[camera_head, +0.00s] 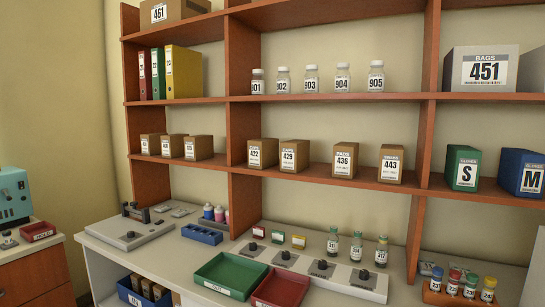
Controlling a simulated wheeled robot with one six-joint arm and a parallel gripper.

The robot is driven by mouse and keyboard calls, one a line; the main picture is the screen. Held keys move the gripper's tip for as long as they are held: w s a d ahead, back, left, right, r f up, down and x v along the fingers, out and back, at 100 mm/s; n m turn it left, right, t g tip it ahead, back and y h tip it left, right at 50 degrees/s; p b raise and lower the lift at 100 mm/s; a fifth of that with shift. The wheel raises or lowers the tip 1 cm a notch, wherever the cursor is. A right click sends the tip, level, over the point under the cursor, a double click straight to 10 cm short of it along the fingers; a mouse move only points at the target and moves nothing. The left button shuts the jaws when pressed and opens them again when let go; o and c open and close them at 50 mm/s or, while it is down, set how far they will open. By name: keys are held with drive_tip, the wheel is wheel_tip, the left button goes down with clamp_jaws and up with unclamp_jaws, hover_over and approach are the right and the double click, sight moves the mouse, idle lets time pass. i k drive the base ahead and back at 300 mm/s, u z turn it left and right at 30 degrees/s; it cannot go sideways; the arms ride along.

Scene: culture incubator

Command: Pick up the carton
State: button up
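Several brown cartons with white number labels stand on the wooden shelf unit. On the middle shelf are carton 422 (262,154), carton 429 (294,156), carton 436 (345,160) and carton 443 (391,164), upright and apart. Three smaller brown cartons (204,147) stand in the left bay of the same level. A larger carton 461 (185,9) is on the top shelf, cut off by the frame. The pictures do not show which carton is meant. My gripper is not in view.
Labelled bottles (311,78) and binders (183,72) stand on the shelf above. Green box S (463,168) is right of the cartons.

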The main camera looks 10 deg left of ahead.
sight(262, 152)
drive_tip(key=k, duration=0.5)
drive_tip(key=u, duration=1.2)
drive_tip(key=i, duration=0.8)
drive_tip(key=u, duration=0.7)
drive_tip(key=i, duration=0.75)
drive_tip(key=z, duration=0.15)
